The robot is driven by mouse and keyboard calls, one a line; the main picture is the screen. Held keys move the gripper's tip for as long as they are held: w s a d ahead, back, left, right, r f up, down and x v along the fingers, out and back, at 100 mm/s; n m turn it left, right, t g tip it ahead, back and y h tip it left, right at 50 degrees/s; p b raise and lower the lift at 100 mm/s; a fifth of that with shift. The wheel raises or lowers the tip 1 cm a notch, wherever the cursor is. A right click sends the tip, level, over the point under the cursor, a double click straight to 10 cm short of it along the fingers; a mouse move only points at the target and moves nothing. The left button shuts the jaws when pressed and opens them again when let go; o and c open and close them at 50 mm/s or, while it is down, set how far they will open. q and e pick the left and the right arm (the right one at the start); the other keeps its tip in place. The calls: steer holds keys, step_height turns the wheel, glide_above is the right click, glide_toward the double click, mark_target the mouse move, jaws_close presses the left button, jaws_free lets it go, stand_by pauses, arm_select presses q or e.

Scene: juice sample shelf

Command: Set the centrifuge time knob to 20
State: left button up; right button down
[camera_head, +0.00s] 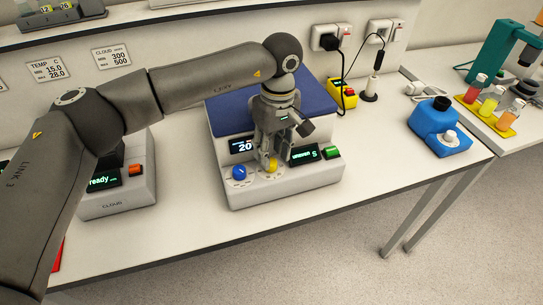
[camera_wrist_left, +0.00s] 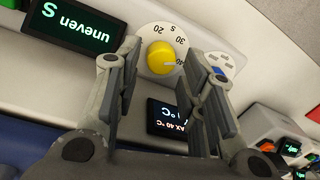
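The centrifuge (camera_head: 245,195) has a white body and a blue lid. A yellow knob (camera_head: 272,165) sits on its front panel below the left gripper (camera_head: 276,153). In the left wrist view, the yellow knob (camera_wrist_left: 160,58) sits on a white dial marked 20, 30, 40 and S, seen upside down. The knob's pale pointer appears to face the 40. My left gripper (camera_wrist_left: 166,62) is open, its fingers on either side of the knob in that view. I cannot tell whether they touch it. My right gripper is not in view.
The centrifuge panel also has a blue knob (camera_head: 239,173), a display reading 20 (camera_head: 243,146), an "uneven S" display (camera_head: 305,154) and a green button (camera_head: 332,152). A blue device (camera_head: 437,125) and a yellow-black box (camera_head: 341,95) stand to the right. The front bench strip is clear.

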mark_target(275, 160)
arm_select(q)
step_height(275, 160, up, 10)
steer(key=shift+w+d+f, duration=0.2)
steer(key=shift+d+f, duration=0.05)
steer(key=shift+d, duration=0.05)
